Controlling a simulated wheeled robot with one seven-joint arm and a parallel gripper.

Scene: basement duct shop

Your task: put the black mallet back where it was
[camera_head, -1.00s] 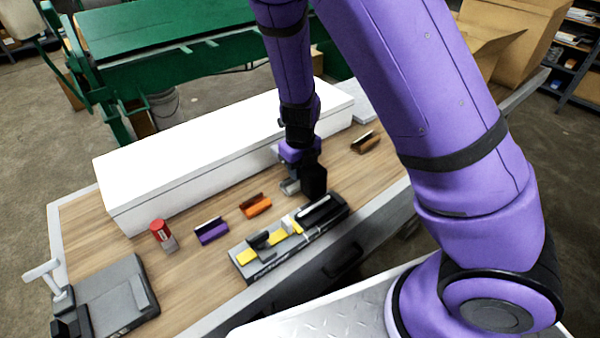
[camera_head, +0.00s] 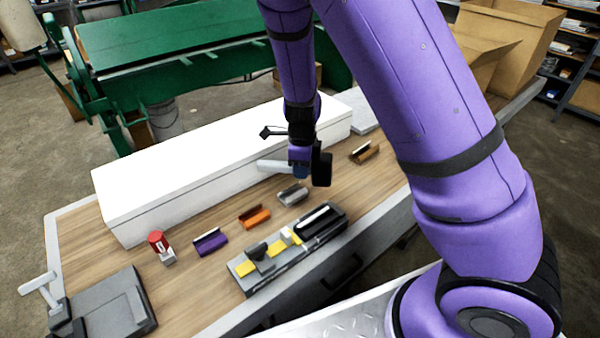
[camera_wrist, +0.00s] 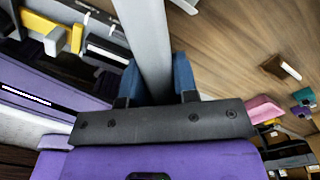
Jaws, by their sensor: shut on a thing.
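My gripper (camera_head: 300,172) is shut on the grey handle (camera_head: 273,166) of the black mallet (camera_head: 321,169), above the bench. The handle sticks out to the left in the head view, and the black head is on the right side of the fingers. In the wrist view the handle (camera_wrist: 147,45) runs up from between my two blue fingertips (camera_wrist: 155,82). The head is hidden there. The place where the mallet was before cannot be told from these frames.
A grey tray (camera_head: 250,287) with yellow and black pieces lies at the bench's front edge. Purple (camera_head: 210,242), orange (camera_head: 254,216), grey (camera_head: 292,194) and brown (camera_head: 364,152) blocks stand in a row. A long white box (camera_head: 200,155) lies behind. A red-topped item (camera_head: 157,241) stands left.

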